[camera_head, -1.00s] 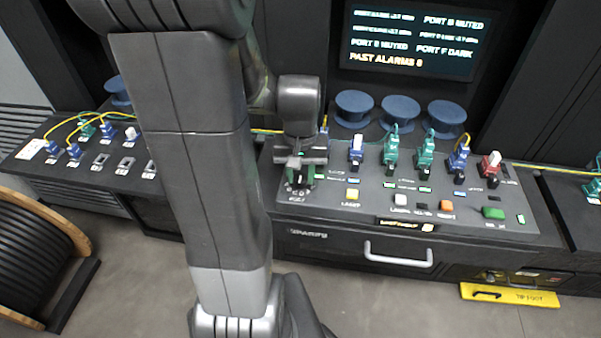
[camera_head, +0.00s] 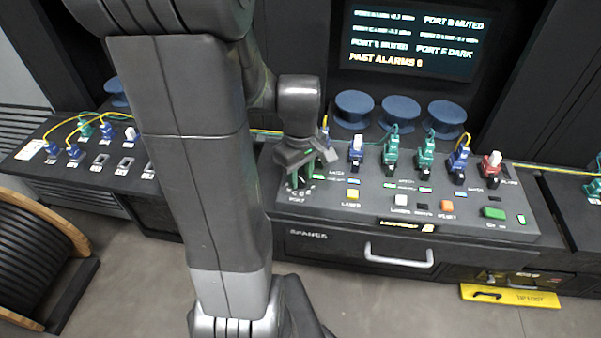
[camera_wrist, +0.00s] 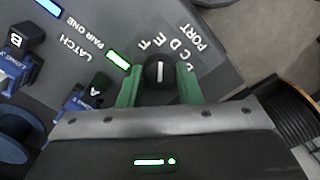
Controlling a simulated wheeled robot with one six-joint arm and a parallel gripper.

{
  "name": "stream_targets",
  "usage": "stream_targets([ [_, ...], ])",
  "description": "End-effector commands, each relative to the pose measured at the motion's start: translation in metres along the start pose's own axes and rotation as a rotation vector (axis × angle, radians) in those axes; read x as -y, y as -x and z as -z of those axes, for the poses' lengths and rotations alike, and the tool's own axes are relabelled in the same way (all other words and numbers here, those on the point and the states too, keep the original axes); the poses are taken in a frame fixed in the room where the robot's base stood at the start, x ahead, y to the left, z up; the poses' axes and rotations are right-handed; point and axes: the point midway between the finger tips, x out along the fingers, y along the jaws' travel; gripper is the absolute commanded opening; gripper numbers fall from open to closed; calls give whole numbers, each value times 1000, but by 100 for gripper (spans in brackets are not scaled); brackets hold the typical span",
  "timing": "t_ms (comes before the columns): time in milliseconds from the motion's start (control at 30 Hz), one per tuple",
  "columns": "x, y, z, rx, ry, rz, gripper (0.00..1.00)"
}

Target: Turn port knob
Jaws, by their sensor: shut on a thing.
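The port knob (camera_wrist: 159,72) is a round black knob with a white pointer line. In the wrist view it sits between the two green fingers of my gripper (camera_wrist: 160,84), which is shut on it. The letters C, D, E, F and the word PORT (camera_wrist: 203,30) are printed around it, and the pointer line stands nearly vertical in that view. In the head view my gripper (camera_head: 301,181) is at the left end of the console, tilted, and hides most of the knob.
The grey console (camera_head: 380,205) carries blue and green connectors, a yellow button (camera_head: 352,194), an orange button (camera_head: 447,206) and a green button (camera_head: 493,213). Blue spools (camera_head: 400,114) stand behind. A screen (camera_head: 415,40) reads "PORT B MUTED" and "PORT F DARK". A drawer handle (camera_head: 398,254) is below.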

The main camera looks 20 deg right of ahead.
Motion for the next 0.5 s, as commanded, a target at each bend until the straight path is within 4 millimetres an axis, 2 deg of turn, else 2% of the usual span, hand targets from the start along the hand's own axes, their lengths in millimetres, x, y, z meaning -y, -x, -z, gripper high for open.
stream_targets([
  [500,-1,1,1,-2,43,-2,8],
])
